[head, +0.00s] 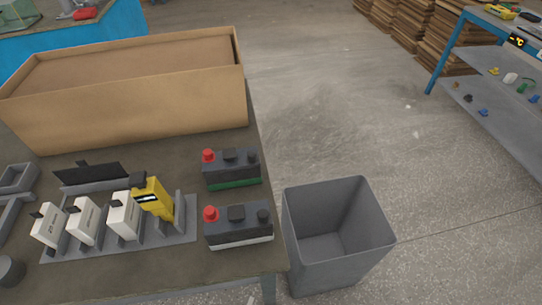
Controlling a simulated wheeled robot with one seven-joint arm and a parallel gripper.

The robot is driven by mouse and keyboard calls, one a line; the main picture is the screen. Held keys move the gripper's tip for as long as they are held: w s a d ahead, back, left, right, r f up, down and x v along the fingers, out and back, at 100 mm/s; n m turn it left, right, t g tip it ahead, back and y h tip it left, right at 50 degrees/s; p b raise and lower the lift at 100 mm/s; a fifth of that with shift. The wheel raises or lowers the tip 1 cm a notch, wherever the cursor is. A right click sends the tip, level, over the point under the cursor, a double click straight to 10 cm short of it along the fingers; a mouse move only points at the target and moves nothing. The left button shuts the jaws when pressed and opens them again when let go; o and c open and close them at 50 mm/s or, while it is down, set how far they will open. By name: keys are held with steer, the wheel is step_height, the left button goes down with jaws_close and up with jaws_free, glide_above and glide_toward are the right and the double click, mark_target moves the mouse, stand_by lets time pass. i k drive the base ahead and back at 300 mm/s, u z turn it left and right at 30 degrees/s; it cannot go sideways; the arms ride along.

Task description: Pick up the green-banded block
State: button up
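The green-banded block (232,172) stands near the right edge of the table. It is dark grey with a green band around its base, a red cap on its top left and black knobs on top. Its whole front side is visible and nothing covers it. A similar dark block with a white band (238,228) stands just in front of it, with a small gap between them. My gripper is not in view.
A large cardboard box (130,120) stands behind on the table. A grey rack (180,234) holds several white units and a yellow device (153,199) left of the blocks. A grey bin (338,265) stands on the floor right of the table. A shelf (490,75) is far right.

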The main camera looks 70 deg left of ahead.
mark_target(231, 168)
steer(key=i, duration=0.95)
steer(key=u, duration=2.65)
